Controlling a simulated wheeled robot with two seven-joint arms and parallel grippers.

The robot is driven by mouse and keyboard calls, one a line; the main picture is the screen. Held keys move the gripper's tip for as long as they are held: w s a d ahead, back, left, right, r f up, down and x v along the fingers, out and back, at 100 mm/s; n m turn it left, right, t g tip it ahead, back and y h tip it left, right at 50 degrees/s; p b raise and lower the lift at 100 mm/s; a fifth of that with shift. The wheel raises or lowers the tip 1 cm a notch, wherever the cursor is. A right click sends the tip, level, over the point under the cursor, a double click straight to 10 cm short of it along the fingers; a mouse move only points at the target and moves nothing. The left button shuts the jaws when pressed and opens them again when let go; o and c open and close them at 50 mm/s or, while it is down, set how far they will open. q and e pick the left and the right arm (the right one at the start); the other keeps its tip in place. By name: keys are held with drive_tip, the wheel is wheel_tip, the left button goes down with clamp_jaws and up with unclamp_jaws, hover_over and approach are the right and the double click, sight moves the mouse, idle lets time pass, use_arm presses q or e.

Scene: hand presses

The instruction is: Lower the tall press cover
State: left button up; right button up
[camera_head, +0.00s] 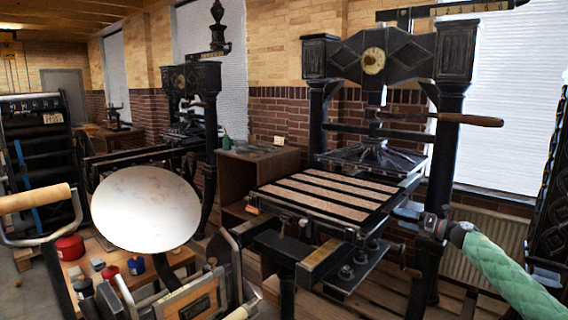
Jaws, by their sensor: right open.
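The tall press (448,140) stands right of centre, with a dark iron frame and a wide top beam. A flat panel with pale brown and dark stripes (325,195) lies level on its bed, in front of the dark platen (372,158). No separate raised cover can be made out on this press. My right gripper (408,213) comes in from the right on a green-sleeved arm. It is open, close to the right front edge of the striped panel; whether it touches the edge cannot be told. My left gripper is not in view.
A small press with a round pale disc (146,208) stands at the front left, near red tins (70,247) on a low table. Another iron press (205,80) stands behind. A wooden-handled bar (470,120) juts right from the tall press, above my right arm.

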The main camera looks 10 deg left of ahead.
drive_tip(key=v, duration=0.6)
drive_tip(key=shift+d+b, duration=0.15)
drive_tip(key=shift+b, duration=0.25)
drive_tip(key=shift+s, duration=0.15)
